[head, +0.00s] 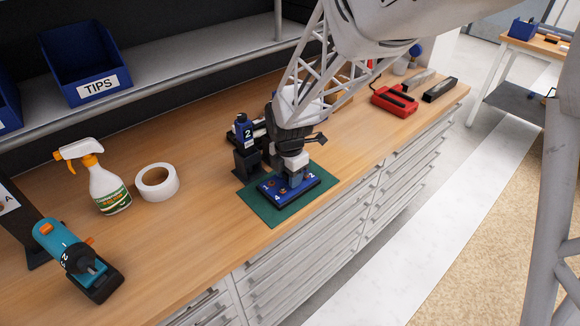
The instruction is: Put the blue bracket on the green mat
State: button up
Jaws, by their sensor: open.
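The green mat (267,215) lies on the wooden bench near its front edge. A flat blue piece (298,195), marked with light numbers 4 and 2, lies over the mat; it looks like the blue bracket. My gripper (289,177) is open and points down just above this blue piece, hiding part of it. I cannot tell whether the fingers touch it.
A dark stand with a blue top (243,133) rises beside the mat's back left. A spray bottle (108,188), tape roll (157,181) and teal tool (67,248) stand left. A red tool (394,101) lies right. A shelf with a blue TIPS bin (84,62) runs behind.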

jog(key=shift+r, duration=0.2)
notch_tip(320, 180, up, 12)
dwell(0.6)
dwell(0.6)
jog(key=s+d+r+m+t, duration=0.1)
jog(key=s+d+r+m, duration=0.2)
jog(key=s+d+m, duration=0.35)
jog(key=s+d+r+m, duration=0.3)
jog(key=s+d+m, duration=0.2)
jog(key=d+m, duration=0.25)
jog(key=s+d+m+t, duration=0.1)
jog(key=s+d+m, duration=0.8)
jog(key=s+m, duration=0.4)
jog(key=shift+s+r+t, duration=0.3)
